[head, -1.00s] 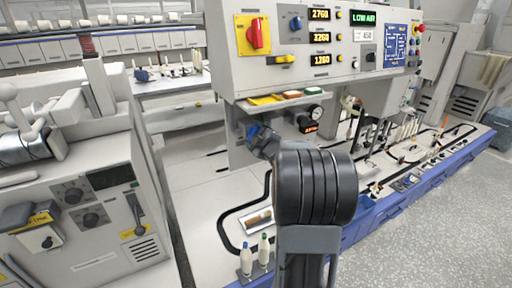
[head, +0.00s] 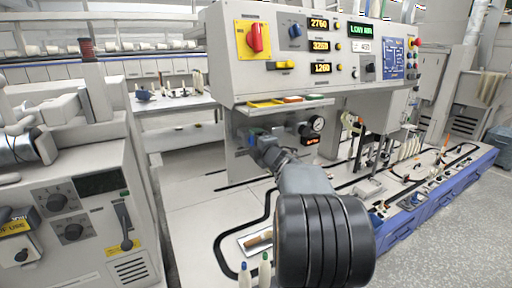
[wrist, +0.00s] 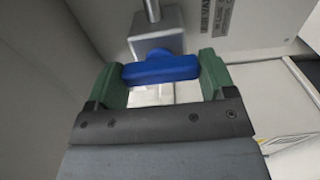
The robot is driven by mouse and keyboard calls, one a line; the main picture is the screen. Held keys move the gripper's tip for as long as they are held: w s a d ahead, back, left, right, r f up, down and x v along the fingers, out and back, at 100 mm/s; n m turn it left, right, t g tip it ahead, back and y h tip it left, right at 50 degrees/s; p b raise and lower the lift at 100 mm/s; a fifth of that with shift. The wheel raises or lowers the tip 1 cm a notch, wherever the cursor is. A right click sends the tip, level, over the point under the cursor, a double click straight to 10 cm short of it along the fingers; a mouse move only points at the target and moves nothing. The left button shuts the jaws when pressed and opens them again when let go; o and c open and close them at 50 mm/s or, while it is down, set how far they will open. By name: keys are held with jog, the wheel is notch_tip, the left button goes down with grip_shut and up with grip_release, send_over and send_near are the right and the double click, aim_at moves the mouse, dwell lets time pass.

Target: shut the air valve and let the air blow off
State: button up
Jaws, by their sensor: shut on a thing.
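The air valve's blue handle (wrist: 160,69) lies crosswise between my green fingers in the wrist view. It sits on a grey metal block (wrist: 156,35) with a thin pipe rising from it. My gripper (wrist: 163,78) is shut on the handle, one finger at each end. In the head view my gripper (head: 262,143) is at the valve under the control panel, and my arm hides most of that spot. A round pressure gauge (head: 318,124) is just right of it, with a small orange-lit display (head: 312,141) below; its needle is too small to read.
The control panel (head: 290,75) overhangs the valve, with a red knob (head: 257,38) and a green-lit screen (head: 364,31).

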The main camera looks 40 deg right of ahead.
dwell(0.4)
jog(key=o, duration=0.9)
jog(key=shift+s, duration=0.1)
jog(key=s, duration=0.4)
jog(key=s+a+p, duration=0.1)
jog(key=s, duration=0.4)
jog(key=s+a+p, duration=0.1)
jog(key=s, duration=0.3)
jog(key=shift+s, duration=0.25)
